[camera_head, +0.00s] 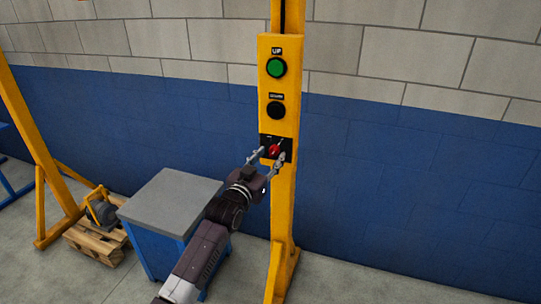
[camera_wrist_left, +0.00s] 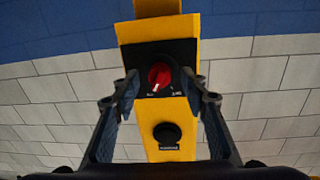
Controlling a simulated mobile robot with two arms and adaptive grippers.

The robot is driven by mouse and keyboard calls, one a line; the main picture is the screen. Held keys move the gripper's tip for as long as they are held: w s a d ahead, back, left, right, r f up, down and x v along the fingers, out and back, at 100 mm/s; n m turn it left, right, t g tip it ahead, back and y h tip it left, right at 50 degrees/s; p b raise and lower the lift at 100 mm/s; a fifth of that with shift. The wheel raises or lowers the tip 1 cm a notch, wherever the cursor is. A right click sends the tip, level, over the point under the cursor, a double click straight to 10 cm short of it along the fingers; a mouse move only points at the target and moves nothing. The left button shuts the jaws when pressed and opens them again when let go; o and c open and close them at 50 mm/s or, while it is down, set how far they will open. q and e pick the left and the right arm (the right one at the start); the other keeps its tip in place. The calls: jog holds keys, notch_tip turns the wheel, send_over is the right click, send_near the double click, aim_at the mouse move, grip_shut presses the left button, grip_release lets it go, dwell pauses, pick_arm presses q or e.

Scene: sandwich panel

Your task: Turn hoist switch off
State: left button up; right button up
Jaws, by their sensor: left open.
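The hoist switch is a red rotary knob (camera_head: 274,150) on a black plate, low on the yellow control panel (camera_head: 264,92). The red knob also shows in the left wrist view (camera_wrist_left: 159,77), with a white mark on it and small labels I cannot read. My left gripper (camera_head: 268,158) is open in front of the switch, with a finger on each side of the knob. In the left wrist view, the fingers (camera_wrist_left: 165,88) stand apart around the knob. I cannot tell whether they touch it. My right gripper does not show.
Above the switch are a green button (camera_head: 276,67) labelled UP and a black button (camera_head: 276,110). A blue cabinet with a grey top (camera_head: 170,197) stands left of the yellow post. A wooden pallet (camera_head: 97,240) with a machine lies further left. The floor at right is clear.

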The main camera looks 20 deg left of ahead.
pick_arm(q)
jog(key=shift+w, duration=0.35)
jog(key=shift+d, duration=0.1)
grip_shut()
jog(key=shift+n, duration=0.3)
jog(key=n, duration=0.5)
jog(key=shift+d+f+n, duration=0.1)
jog(key=shift+n, duration=0.2)
jog(key=n, duration=0.3)
jog(key=n+p, duration=0.1)
jog(key=n, duration=0.2)
jog(key=shift+t+y, duration=0.3)
